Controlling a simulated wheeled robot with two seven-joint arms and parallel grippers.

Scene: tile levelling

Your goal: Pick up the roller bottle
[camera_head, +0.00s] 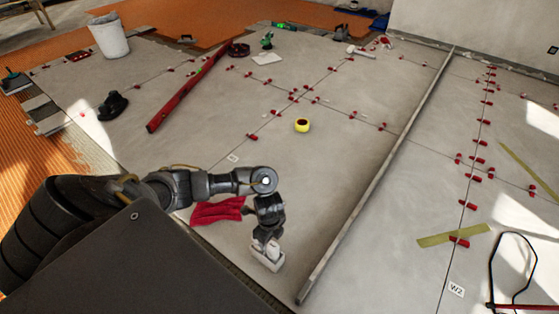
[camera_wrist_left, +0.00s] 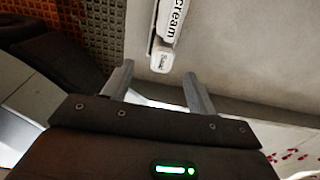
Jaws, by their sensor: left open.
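The roller bottle (camera_wrist_left: 166,38) is white with dark lettering ending in "cream". In the left wrist view it lies at the top centre, partly cut off by the upper edge. Its narrower white end (camera_wrist_left: 161,62) points toward my left gripper (camera_wrist_left: 158,76), whose two silver fingers are open and empty. That end shows between and just beyond the fingertips; contact is not visible. In the head view my left gripper (camera_head: 267,258) is low over the tiles at the lower centre, and I cannot clearly make out the bottle there. My right gripper is not in view.
A red cloth (camera_head: 217,211) lies left of my gripper. A long metal straightedge (camera_head: 378,182) runs along the floor to its right. Tiles between are mostly clear.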

